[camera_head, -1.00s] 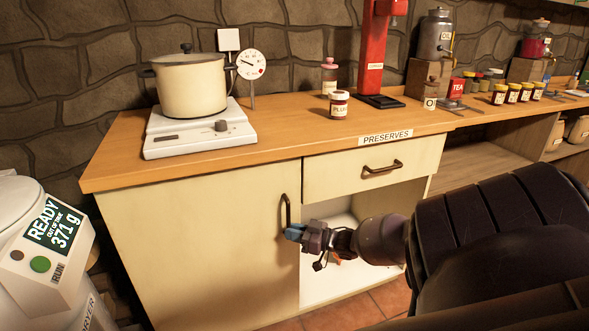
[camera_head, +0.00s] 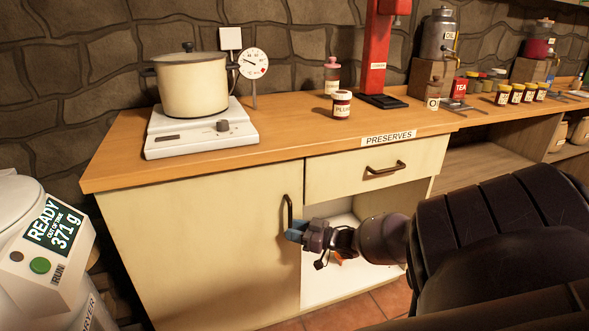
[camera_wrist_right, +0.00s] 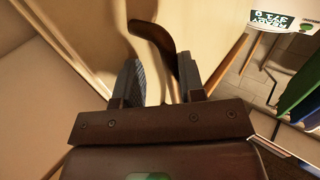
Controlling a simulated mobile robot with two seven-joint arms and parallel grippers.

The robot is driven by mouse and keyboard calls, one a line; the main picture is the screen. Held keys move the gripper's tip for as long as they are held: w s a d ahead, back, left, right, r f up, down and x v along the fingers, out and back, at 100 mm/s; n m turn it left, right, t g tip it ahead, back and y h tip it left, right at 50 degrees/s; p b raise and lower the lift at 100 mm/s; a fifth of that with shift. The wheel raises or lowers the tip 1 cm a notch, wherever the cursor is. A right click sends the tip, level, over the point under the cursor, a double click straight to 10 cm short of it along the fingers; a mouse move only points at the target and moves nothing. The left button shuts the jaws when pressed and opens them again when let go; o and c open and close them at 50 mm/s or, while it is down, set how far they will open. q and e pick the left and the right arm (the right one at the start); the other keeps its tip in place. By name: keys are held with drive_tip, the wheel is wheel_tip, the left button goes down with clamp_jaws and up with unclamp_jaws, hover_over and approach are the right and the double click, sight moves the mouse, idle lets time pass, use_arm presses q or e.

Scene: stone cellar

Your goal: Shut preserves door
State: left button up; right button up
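The cream cabinet door (camera_head: 200,240) is the flat panel left of an open white compartment (camera_head: 320,285). The "PRESERVES" label (camera_head: 389,139) sits on the counter edge above. A dark upright handle (camera_head: 289,208) is near the panel's right edge; it also shows in the right wrist view (camera_wrist_right: 152,35). My right gripper (camera_head: 293,231) is at the handle's lower end. In the wrist view its fingers (camera_wrist_right: 160,82) stand apart, with the handle's bent end close to the right finger. I cannot tell whether they touch. My left gripper is not in view.
A drawer (camera_head: 375,168) with its own handle is above the open compartment, close over my right arm. A pot (camera_head: 192,86) on a hot plate (camera_head: 200,133) and a plum jar (camera_head: 341,104) stand on the counter. A white machine (camera_head: 45,265) stands at the left.

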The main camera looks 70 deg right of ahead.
use_arm(q)
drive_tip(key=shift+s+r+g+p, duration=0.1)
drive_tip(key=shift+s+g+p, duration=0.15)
drive_tip(key=shift+p, duration=0.75)
use_arm(e)
drive_tip(key=s, duration=1)
drive_tip(key=shift+s, duration=0.4)
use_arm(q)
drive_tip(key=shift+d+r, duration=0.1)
